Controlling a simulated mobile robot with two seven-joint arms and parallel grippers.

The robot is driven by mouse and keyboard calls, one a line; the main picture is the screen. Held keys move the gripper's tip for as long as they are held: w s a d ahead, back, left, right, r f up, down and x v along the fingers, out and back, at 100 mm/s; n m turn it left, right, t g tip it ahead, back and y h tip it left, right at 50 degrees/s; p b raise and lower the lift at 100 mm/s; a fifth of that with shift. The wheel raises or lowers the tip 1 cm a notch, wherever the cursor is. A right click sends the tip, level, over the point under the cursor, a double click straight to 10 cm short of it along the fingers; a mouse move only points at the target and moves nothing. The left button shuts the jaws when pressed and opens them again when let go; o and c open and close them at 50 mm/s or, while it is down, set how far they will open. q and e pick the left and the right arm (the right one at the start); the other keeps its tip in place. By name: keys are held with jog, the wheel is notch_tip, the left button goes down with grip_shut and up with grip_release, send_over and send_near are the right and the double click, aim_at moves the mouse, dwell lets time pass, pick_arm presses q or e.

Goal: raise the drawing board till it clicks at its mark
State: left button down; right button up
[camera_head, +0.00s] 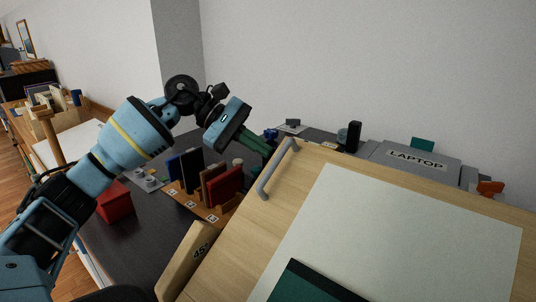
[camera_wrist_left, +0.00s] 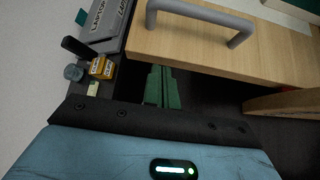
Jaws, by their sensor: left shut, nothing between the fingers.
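The drawing board (camera_head: 255,225) is a pale wooden panel, tilted, with a white sheet (camera_head: 400,235) on it and a grey bar handle (camera_head: 275,170) near its left edge. A wooden piece marked 45° (camera_head: 195,258) stands at its lower left. My left gripper (camera_head: 257,145) is shut and empty, its green fingers beside the board's edge near the handle. In the left wrist view, the fingers (camera_wrist_left: 162,86) reach to the edge of the board (camera_wrist_left: 185,55), below the handle (camera_wrist_left: 200,14); their tips look partly hidden there, and contact cannot be told. My right gripper is out of view.
A red box (camera_head: 115,202) and a rack of upright books (camera_head: 225,187) stand on the dark desk under my left arm. A dark green flat item (camera_head: 315,284) lies on the board.

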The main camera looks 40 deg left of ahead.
pick_arm(q)
jog(key=v, duration=0.5)
jog(key=shift+s+a+b, duration=0.15)
jog(key=shift+a+b, duration=0.15)
jog(key=shift+a, duration=0.05)
jog(key=shift+f, duration=0.1)
